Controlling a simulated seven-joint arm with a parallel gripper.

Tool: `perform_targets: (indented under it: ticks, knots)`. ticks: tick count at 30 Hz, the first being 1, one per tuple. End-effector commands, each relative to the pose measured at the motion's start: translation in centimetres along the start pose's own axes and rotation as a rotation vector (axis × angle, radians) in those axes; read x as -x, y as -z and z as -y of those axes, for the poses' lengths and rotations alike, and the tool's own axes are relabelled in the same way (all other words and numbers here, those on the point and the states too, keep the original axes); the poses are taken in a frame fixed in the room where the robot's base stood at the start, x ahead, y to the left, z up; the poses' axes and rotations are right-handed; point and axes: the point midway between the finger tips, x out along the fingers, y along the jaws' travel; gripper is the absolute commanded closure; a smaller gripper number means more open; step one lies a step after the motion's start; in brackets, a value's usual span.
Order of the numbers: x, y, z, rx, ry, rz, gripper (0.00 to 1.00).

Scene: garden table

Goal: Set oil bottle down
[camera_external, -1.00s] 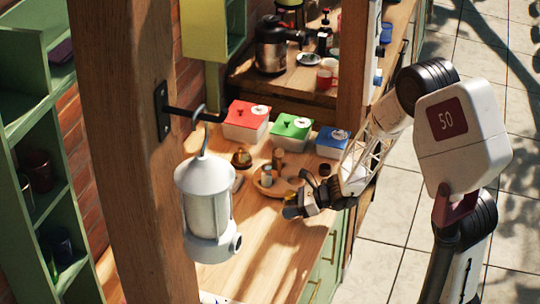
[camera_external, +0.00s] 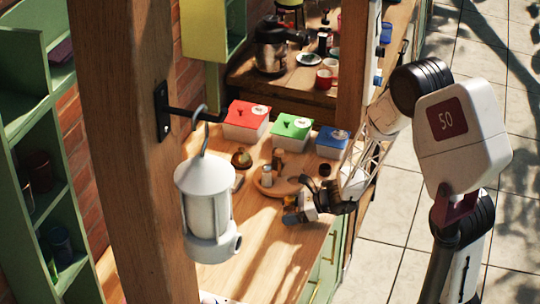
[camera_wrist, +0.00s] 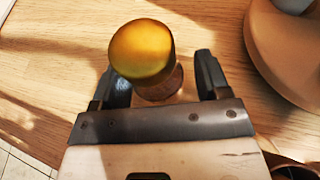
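The oil bottle (camera_wrist: 142,48), with a rounded golden top and a darker brown body, stands between the two fingers of my gripper (camera_wrist: 160,64) in the wrist view. A gap shows between the bottle and the right finger, and the left finger is close beside it. My gripper looks open around the bottle. The bottle's base is partly hidden by the gripper body. In the external view my gripper (camera_external: 297,209) is low over the wooden counter (camera_external: 262,250), in front of the round tray, and the bottle is mostly hidden there.
The round wooden tray (camera_wrist: 266,62) with small items is close on the right in the wrist view. Red (camera_external: 246,124), green (camera_external: 291,134) and blue (camera_external: 331,145) boxes stand behind. A hanging lantern (camera_external: 207,205) blocks part of the counter. Bare counter lies in front.

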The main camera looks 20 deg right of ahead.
Motion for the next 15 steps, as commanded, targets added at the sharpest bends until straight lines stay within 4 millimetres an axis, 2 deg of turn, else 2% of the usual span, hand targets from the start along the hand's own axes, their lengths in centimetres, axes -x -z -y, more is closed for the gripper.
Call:
perform_targets:
  ticks: [9, 15]
  knots:
    - [0.1, -0.3, 0.0, 0.001, 0.0, 0.001, 0.31]
    - [1.3, -0.3, 0.1, 0.001, 0.001, 0.0, 0.31]
